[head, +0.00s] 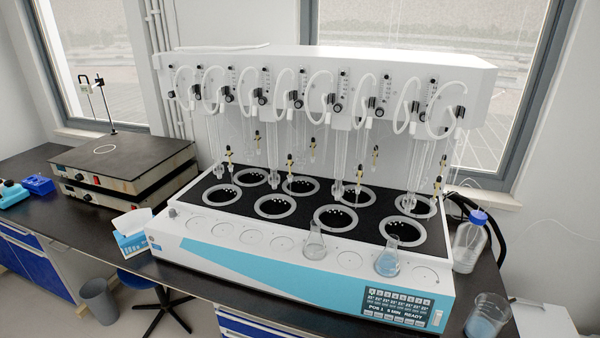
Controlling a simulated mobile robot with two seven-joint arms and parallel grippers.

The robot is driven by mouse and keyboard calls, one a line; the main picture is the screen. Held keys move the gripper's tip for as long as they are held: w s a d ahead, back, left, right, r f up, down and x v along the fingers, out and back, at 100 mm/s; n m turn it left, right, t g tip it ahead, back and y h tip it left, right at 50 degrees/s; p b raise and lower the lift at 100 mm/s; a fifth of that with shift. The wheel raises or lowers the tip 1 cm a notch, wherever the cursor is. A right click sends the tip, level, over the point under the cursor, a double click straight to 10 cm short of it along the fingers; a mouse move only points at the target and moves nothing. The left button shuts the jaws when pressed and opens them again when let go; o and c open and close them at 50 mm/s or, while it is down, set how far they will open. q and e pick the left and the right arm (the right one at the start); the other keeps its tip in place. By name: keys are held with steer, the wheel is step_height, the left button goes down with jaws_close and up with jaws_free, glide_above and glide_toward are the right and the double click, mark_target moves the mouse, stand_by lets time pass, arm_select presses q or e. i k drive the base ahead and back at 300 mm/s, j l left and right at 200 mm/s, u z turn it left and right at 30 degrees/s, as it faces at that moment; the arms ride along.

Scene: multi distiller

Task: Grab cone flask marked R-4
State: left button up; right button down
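Two cone flasks stand upright on the white front ledge of the distiller (200,248). One clear flask (315,243) stands near the middle of the ledge and looks empty or nearly so. The other flask (387,262) stands further right and holds light blue liquid. I cannot read any R-4 marking on either flask at this size. Neither of my grippers shows in the head view.
A blue-capped bottle (468,242) and a beaker with blue liquid (486,318) stand right of the distiller. A tissue box (131,236) is at its left. Glass tubes (337,150) hang over the wells. Black hotplates (125,160) sit at left.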

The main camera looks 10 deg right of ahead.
mark_target(388, 264)
steer(key=l+z, duration=0.1)
steer(key=z, duration=0.25)
steer(key=l+z, duration=0.1)
steer(key=z, duration=0.25)
steer(key=i+l+z, duration=0.1)
steer(key=z, duration=0.25)
